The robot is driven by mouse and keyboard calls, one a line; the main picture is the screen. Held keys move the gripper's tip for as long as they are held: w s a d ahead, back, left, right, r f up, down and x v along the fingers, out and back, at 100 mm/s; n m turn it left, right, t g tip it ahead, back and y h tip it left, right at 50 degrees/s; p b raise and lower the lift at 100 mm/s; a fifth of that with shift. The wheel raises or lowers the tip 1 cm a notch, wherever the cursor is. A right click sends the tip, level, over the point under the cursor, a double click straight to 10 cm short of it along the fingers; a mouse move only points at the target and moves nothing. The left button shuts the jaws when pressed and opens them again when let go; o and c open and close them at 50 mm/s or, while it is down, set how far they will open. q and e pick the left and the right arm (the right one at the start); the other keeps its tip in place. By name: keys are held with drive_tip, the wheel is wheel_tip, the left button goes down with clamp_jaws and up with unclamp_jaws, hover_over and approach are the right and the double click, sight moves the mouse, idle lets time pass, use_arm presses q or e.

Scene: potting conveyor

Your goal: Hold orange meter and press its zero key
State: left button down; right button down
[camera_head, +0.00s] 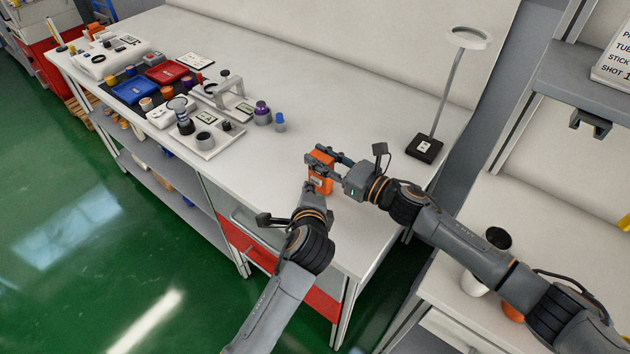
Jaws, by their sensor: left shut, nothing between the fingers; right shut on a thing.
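The orange meter (322,183) is upright at the front part of the white bench, towards its right end. My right gripper (312,163) reaches in from the right and is shut on the meter near its top. I cannot tell whether the meter touches the bench. My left gripper (309,190) comes from below and is shut and empty, with its fingertips close to the meter's lower front. I cannot tell whether they touch it. The zero key is too small or hidden to make out.
A lamp with a ring head (469,38) stands on a black base (424,148) at the bench's right. Jars (262,113), a blue tray (134,90), a red tray (167,72) and instruments crowd the left. The bench middle is clear.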

use_arm(q)
drive_tip(key=shift+w+d, duration=0.3)
drive_tip(key=shift+w, duration=0.1)
idle(0.7)
idle(0.3)
drive_tip(key=shift+s+a, duration=0.5)
drive_tip(key=shift+s, duration=0.15)
drive_tip(key=shift+s+a, duration=0.75)
drive_tip(key=shift+s, duration=0.3)
drive_tip(key=shift+s+a, duration=0.75)
drive_tip(key=shift+s, duration=0.25)
use_arm(e)
drive_tip(key=c, duration=1)
unclamp_jaws()
